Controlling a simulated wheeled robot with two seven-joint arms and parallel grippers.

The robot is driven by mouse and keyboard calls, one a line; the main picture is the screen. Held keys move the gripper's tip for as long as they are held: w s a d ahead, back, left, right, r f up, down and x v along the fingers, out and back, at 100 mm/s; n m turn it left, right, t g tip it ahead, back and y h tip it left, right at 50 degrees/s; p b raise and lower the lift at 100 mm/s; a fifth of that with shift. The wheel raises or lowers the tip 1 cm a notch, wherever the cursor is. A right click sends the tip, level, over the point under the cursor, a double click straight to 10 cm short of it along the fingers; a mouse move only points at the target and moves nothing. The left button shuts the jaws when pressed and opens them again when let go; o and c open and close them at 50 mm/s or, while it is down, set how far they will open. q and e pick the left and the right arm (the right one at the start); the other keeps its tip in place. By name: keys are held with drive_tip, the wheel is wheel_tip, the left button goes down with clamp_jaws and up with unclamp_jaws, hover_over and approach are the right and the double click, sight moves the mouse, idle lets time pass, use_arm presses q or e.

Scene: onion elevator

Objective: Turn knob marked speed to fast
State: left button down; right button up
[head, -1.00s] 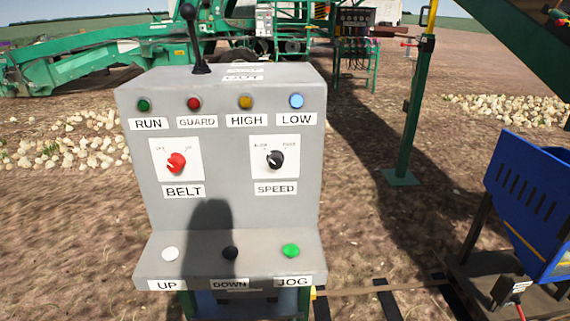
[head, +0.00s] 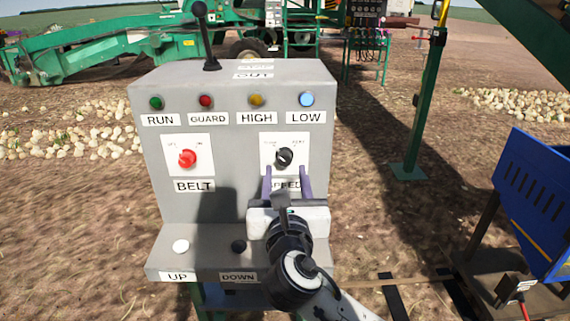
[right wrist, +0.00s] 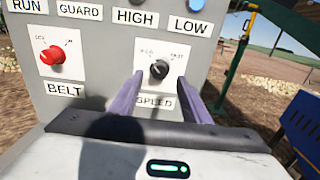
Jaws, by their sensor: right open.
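The black speed knob (head: 284,156) sits on a white plate on the right half of the grey control panel (head: 230,142). It also shows in the right wrist view (right wrist: 159,69), between and beyond my fingertips. Small slow and fast marks stand left and right above it, hard to read. My right gripper (head: 286,172) is open, with its two purple fingers apart just below the knob in the head view. Nothing is between the fingers, and I see no contact with the knob. The SPEED label (right wrist: 154,101) is partly covered by the fingers. My left gripper is not in view.
A red belt knob (head: 187,158) is left of the speed knob. RUN, GUARD, HIGH and LOW lamps line the top. White and black buttons are on the lower ledge; my arm hides the JOG button. A blue bin (head: 545,200) and green post (head: 424,100) stand at right.

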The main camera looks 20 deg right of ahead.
sight(285, 160)
drive_tip(key=x, duration=0.5)
drive_tip(key=c, duration=1)
